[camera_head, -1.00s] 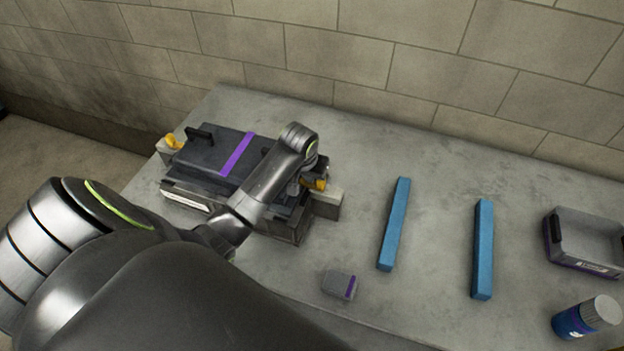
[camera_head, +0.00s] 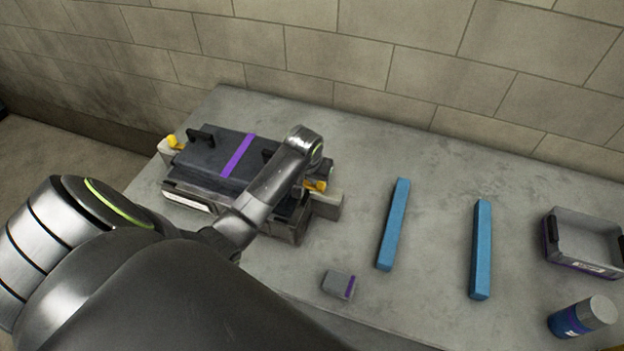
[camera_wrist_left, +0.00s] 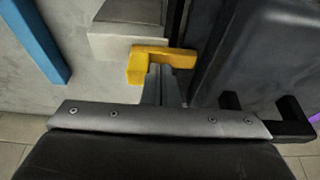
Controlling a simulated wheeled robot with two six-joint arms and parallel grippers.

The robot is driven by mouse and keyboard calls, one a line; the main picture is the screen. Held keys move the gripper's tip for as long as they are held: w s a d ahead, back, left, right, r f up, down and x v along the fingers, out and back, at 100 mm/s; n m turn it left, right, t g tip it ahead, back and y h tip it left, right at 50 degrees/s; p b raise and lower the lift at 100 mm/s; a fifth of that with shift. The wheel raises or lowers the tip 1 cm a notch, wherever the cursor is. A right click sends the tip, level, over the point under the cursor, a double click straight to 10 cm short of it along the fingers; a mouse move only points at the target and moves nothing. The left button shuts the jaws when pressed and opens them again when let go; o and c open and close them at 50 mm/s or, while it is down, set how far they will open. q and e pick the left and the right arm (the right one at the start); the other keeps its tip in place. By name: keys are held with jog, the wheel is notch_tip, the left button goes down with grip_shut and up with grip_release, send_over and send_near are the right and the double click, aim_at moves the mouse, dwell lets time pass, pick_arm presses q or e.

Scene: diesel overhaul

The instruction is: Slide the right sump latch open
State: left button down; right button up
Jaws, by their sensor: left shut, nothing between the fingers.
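The sump is a dark grey box with a lid (camera_head: 215,158) crossed by a purple stripe, at the left of the bench. The right sump latch (camera_head: 316,186) is a small yellow piece at its right side, by a grey block (camera_head: 327,204). In the left wrist view the latch (camera_wrist_left: 160,60) is L-shaped, lying beside the dark sump wall. My left gripper (camera_wrist_left: 161,84) is shut and empty, its tips right at the latch; I cannot tell whether they touch it. In the head view my wrist hides the fingers. My right gripper is not in view.
A yellow left latch (camera_head: 174,142) stands at the sump's far left. Two blue bars (camera_head: 394,225) (camera_head: 482,250), a small grey block with a purple stripe (camera_head: 339,284), a grey tray (camera_head: 553,243) and a blue bottle (camera_head: 575,321) are on the bench (camera_head: 440,200). A brick wall rises behind.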

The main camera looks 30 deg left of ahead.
pick_arm(q)
jog(key=shift+d, duration=0.25)
jog(key=shift+w+d+p, duration=0.25)
jog(key=shift+d+p, duration=0.05)
jog(key=shift+d, duration=0.55)
jog(key=shift+w+d+p, duration=0.25)
jog(key=shift+d+p, duration=0.05)
jog(key=shift+d, duration=0.55)
jog(key=shift+s+a, duration=0.1)
jog(key=shift+a, duration=0.35)
jog(key=shift+r, duration=4.05)
jog(key=shift+f, duration=0.1)
